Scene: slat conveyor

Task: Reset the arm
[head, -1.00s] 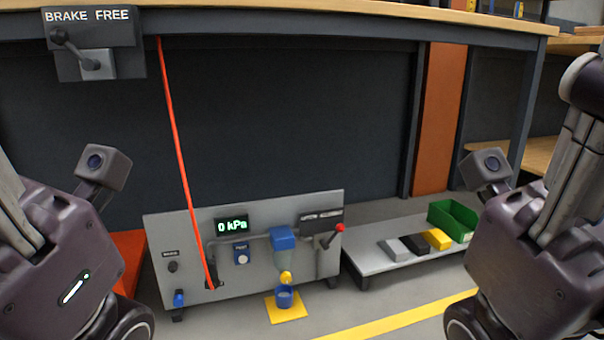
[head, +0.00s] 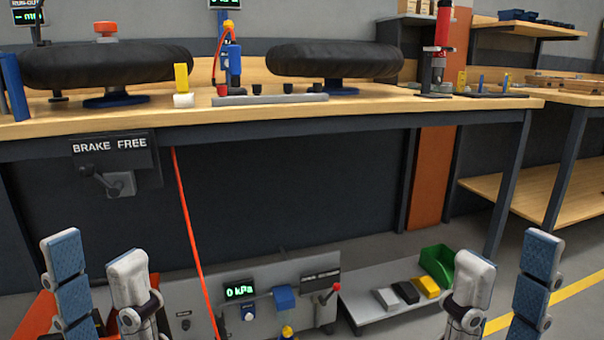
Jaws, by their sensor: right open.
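My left gripper (head: 95,258) is at the lower left of the head view, fingers pointing up. Its blue-padded finger and grey finger stand apart with nothing between them. My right gripper (head: 508,262) is at the lower right in a matching pose, open and empty. Both are in front of the workbench (head: 330,119), below its top in the picture. Neither appears to touch anything. The rest of both arms is cut off by the bottom edge.
Two black tyre-like rings (head: 335,60) stand on the bench. A BRAKE FREE lever box (head: 119,165) hangs below its edge, beside a red hose (head: 186,215). A grey gauge panel (head: 212,300) reading 0 kPa and a low shelf (head: 375,311) with blocks and a green bin (head: 437,263) stand below.

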